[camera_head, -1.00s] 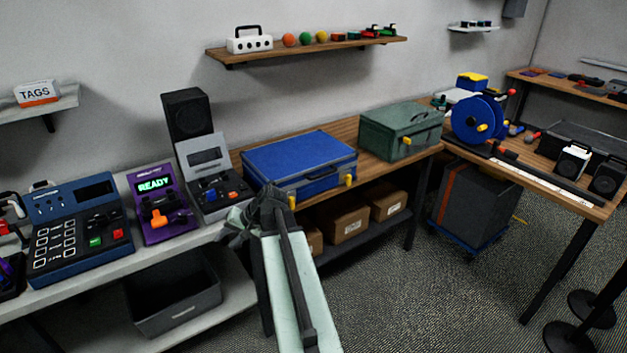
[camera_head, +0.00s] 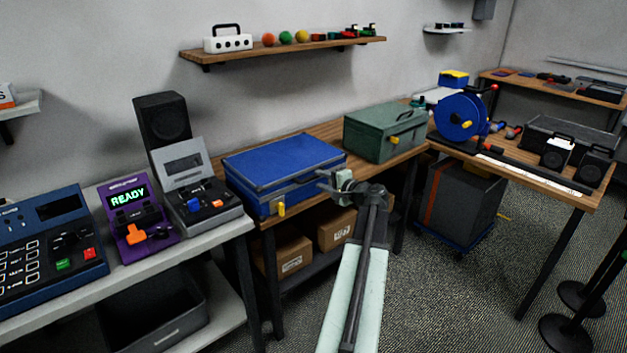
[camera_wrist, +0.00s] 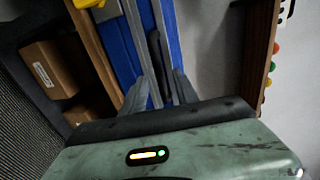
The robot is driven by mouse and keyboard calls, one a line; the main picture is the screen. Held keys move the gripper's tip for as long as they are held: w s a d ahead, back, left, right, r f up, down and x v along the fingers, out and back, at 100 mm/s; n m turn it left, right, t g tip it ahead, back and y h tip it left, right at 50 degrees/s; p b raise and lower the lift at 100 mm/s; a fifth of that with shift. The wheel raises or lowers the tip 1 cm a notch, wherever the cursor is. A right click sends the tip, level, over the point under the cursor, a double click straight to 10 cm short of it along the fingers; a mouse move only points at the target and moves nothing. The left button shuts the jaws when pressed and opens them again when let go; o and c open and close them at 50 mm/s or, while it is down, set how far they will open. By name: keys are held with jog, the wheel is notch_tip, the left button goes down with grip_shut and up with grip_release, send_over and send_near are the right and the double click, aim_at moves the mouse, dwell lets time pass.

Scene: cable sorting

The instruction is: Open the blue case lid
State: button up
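The blue case (camera_head: 283,160) lies on the wooden bench with its lid closed. A yellow latch (camera_head: 281,209) shows at its front left. My gripper (camera_head: 333,184) is at the case's front right corner and hides that part; whether it touches cannot be told. In the wrist view, the fingers of my gripper (camera_wrist: 160,88) stand apart, with the blue case (camera_wrist: 118,40) beyond them. A dark strip runs between the fingertips; I cannot tell what it is.
A green case (camera_head: 385,132) stands to the right on the bench, close behind my arm. A purple READY device (camera_head: 138,218) and a grey device (camera_head: 205,185) stand to the left. Cardboard boxes (camera_head: 290,252) sit on the shelf below. A wall shelf (camera_head: 285,50) hangs above.

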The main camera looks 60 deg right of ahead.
aim_at(315, 177)
jog(key=x, duration=0.5)
jog(key=shift+b, duration=0.35)
jog(key=shift+s, duration=0.1)
grip_shut()
dwell(0.8)
